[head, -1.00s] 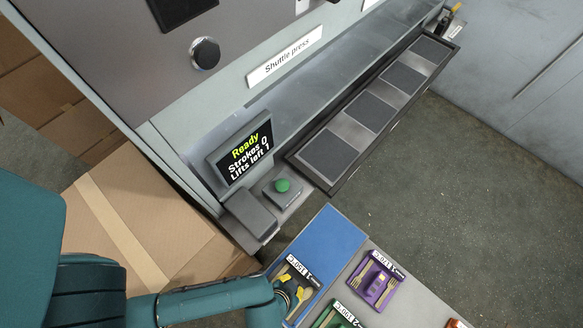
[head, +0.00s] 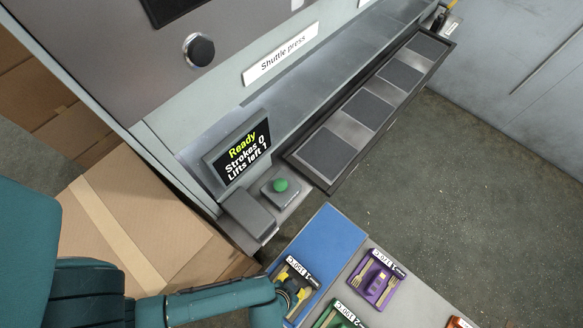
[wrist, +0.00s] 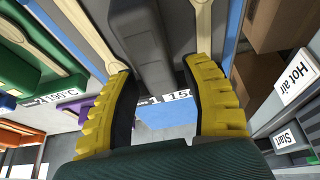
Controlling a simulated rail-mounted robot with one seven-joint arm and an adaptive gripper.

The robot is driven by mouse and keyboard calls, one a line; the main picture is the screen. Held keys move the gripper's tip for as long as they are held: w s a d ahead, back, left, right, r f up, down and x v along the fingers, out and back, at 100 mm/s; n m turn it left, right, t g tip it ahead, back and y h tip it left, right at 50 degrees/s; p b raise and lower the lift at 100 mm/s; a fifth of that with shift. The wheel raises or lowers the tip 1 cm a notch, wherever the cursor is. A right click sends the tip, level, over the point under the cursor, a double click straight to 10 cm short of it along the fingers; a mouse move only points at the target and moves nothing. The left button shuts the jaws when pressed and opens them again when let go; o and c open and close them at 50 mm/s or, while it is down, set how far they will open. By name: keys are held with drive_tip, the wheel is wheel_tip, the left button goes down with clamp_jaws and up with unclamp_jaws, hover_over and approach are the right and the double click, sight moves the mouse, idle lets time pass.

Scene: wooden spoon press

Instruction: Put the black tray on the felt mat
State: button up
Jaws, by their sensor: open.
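The black tray (wrist: 184,58), labelled 1 and 150°C, lies at the near end of the blue mat (head: 326,238). It has a raised dark grey grip block (wrist: 145,45) with wooden utensils on both sides. My gripper (head: 291,287) is over this tray in the head view and hides part of it. In the wrist view its yellow fingers (wrist: 166,100) are apart, with the grip block ahead between them; I cannot tell if they touch it. The blue mat is bare beyond the tray. I cannot tell from its surface whether it is felt.
A purple tray (head: 378,284), a green tray (head: 330,318) and an orange tray (head: 459,322) sit to the right. The press has a drawer-like shuttle with several dark pads (head: 325,152), a green button (head: 280,185) and a display (head: 243,151) reading Ready. Cardboard boxes (head: 140,215) stand at left.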

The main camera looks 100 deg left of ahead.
drive_tip(key=p+v, duration=0.2)
drive_tip(key=v, duration=1)
drive_tip(key=shift+w+r, duration=0.15)
drive_tip(key=w+d+r+m+t+h, duration=0.15)
drive_tip(key=w+r+t, duration=0.25)
drive_tip(key=w+r, duration=0.75)
drive_tip(key=w+d+r+m+t, duration=0.1)
drive_tip(key=w+r+m+t, duration=0.3)
drive_tip(key=w+r, duration=0.8)
drive_tip(key=w+d+r+m+t, duration=0.1)
drive_tip(key=w+d+r+t, duration=0.15)
drive_tip(key=r, duration=0.55)
drive_tip(key=w+d+r+m+t, duration=0.1)
drive_tip(key=w+r+t, duration=0.25)
drive_tip(key=r, duration=0.55)
drive_tip(key=s+d+r+m+t+h, duration=0.1)
drive_tip(key=r+t, duration=0.1)
drive_tip(key=r, duration=0.7)
drive_tip(key=s+d+r+m+t+h, duration=0.1)
drive_tip(key=s+r+m+t, duration=0.1)
drive_tip(key=r, duration=0.7)
drive_tip(key=shift+d+r+t, duration=0.25)
drive_tip(key=shift+t, duration=0.45)
drive_tip(key=shift+h, duration=0.25)
